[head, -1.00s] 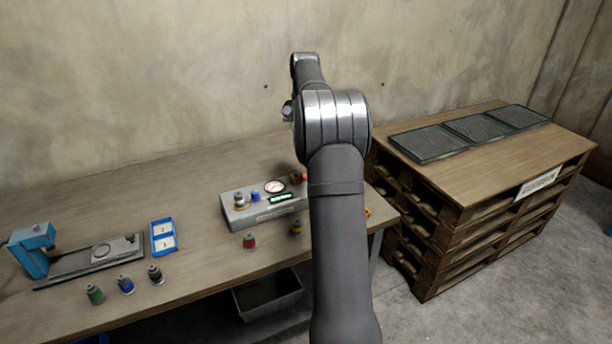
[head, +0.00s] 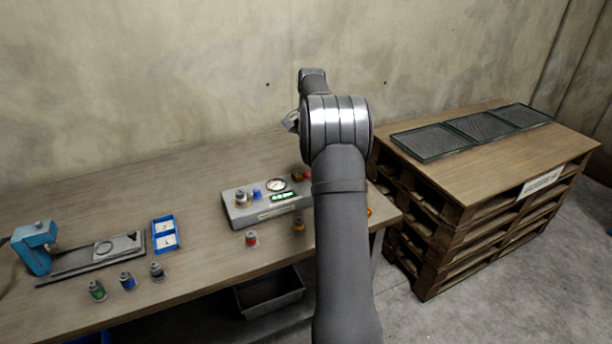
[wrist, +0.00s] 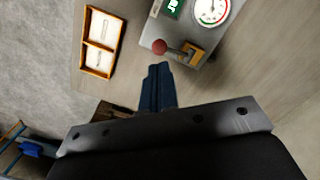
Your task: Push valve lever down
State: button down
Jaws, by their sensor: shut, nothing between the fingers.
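The valve lever has a red ball knob (wrist: 160,47) and a yellow-orange bracket (wrist: 193,52), seen in the wrist view at the corner of a grey box with a gauge and a green display. My gripper (wrist: 158,70) is shut and empty, with its dark fingertips just below the red knob in the picture. I cannot tell whether they touch it. In the head view the grey gauge box (head: 240,217) stands on the table. My arm hides its right end, and my gripper does not show there.
An orange tray (wrist: 84,58) with two pale cards lies left of my fingers in the wrist view. Several small canisters, including a red one (head: 251,239), stand on the wooden table (head: 200,281). A pallet stack (head: 470,225) is at the right.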

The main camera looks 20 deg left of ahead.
jog(key=shift+s+f, duration=0.15)
jog(key=shift+f, duration=1)
jog(key=shift+s+f, duration=0.1)
jog(key=shift+f, duration=1.15)
notch_tip(320, 180, down, 2)
jog(key=shift+f, duration=0.15)
jog(key=shift+w+d+r, duration=0.1)
jog(key=shift+w+r, duration=0.15)
jog(key=shift+w, duration=0.5)
jog(key=shift+w+r, duration=0.25)
jog(key=shift+w, duration=0.5)
notch_tip(320, 180, up, 17)
jog(key=w, duration=0.1)
jog(key=shift+w+d+r, duration=0.15)
jog(key=shift+w, duration=0.2)
notch_tip(320, 180, down, 14)
jog(key=s, duration=0.1)
jog(key=shift+s+r, duration=0.15)
